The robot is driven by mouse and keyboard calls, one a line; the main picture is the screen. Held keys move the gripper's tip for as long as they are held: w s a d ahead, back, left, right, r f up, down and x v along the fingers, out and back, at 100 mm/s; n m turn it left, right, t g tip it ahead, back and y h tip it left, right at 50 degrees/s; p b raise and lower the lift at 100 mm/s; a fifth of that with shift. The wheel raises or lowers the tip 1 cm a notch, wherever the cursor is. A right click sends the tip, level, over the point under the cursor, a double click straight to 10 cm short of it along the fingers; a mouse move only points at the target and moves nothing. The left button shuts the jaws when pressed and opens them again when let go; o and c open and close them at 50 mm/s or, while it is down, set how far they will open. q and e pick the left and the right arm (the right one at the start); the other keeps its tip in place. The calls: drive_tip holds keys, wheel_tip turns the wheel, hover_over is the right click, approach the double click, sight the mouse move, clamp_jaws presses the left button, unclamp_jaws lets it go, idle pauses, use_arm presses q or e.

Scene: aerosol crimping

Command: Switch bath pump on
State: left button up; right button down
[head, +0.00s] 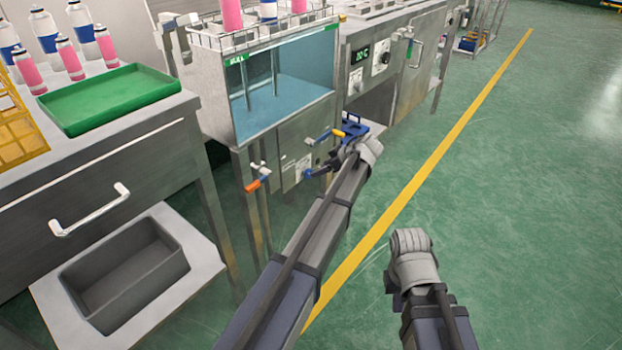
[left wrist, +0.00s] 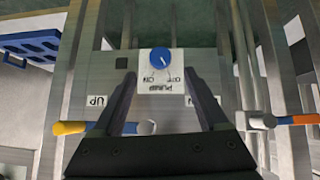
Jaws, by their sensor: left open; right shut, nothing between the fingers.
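The pump switch is a blue round knob (left wrist: 160,62) on a white label plate (left wrist: 161,86) marked "PUMP", which appears upside down in the left wrist view. A thin white pointer line shows on the knob, with on and off marks beside it. My left gripper (left wrist: 160,78) is open, with one finger on each side of the knob and plate; contact cannot be told. In the head view my left gripper (head: 318,170) is at the front panel (head: 290,165) under the water bath (head: 290,85). My right gripper (head: 391,282) is shut and empty above the floor.
An orange-handled valve (head: 258,182) and a yellow-handled valve (head: 332,134) flank the panel. A blue tray (head: 352,128) is behind my left wrist. A green tray (head: 110,97) and pink cans stand on the left bench. The floor at right is clear.

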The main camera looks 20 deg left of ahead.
sight(307, 173)
use_arm(q)
drive_tip(key=shift+a+f, duration=0.1)
drive_tip(key=b+x, duration=0.5)
drive_tip(key=x, duration=0.2)
drive_tip(key=shift+a+f, duration=0.15)
drive_tip(key=shift+a, duration=0.05)
drive_tip(key=shift+w, duration=0.1)
clamp_jaws()
idle(0.3)
